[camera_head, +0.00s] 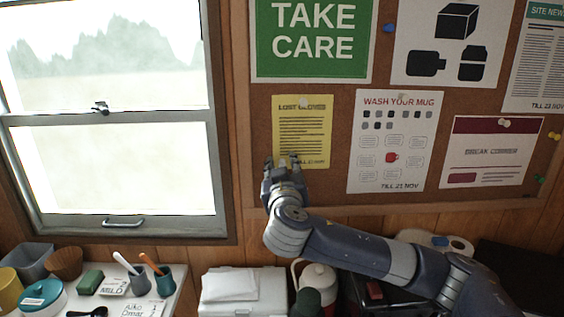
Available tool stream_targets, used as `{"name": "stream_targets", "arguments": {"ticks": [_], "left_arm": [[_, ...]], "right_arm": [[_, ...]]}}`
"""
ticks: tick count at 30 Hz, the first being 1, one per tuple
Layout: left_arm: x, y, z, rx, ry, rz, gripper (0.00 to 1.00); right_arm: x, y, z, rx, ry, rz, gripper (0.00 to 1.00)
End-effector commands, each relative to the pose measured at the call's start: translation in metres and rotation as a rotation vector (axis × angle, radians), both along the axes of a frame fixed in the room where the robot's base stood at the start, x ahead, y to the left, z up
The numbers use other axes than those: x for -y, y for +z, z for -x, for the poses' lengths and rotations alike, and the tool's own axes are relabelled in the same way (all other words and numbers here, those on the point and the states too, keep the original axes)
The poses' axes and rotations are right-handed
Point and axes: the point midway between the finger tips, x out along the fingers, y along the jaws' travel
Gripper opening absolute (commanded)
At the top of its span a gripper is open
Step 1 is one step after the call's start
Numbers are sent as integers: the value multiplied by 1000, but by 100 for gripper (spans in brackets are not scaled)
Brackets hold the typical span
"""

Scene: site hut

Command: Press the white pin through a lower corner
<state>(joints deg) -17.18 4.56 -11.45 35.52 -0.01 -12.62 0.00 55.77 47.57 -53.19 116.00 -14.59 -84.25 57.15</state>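The yellow "lost gloves" notice (302,125) hangs on the cork board, with a white pin (304,103) at its top edge. My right gripper (282,162) is in front of the notice's lower left corner and hides that corner. Its two fingertips show apart, one beside the notice's left edge and one over its lower part. I see no pin between them; the space behind the fingers is partly hidden. I cannot tell whether the fingertips touch the paper or the board. My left gripper is not in view.
The cork board (385,205) also carries the "wash your mug" sheet (390,165) and the "break corner" sheet (470,160), with white pins at their tops. Loose coloured pins sit near the right edge. A window (115,120) is at the left. Cluttered surfaces lie below, including a white box (243,292).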

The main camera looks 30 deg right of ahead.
Motion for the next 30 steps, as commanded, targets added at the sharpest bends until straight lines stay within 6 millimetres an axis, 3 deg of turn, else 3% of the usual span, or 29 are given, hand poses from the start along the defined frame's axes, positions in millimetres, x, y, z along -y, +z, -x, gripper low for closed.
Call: {"name": "stream_targets", "arguments": {"ticks": [11, 24, 30], "left_arm": [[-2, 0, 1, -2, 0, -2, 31], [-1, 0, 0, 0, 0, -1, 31], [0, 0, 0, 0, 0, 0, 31]], "right_arm": [[-5, -1, 8, -2, 3, -1, 33], [-40, -1, 81, -2, 4, -4, 33], [-50, -1, 103, 0, 2, -1, 33]]}}
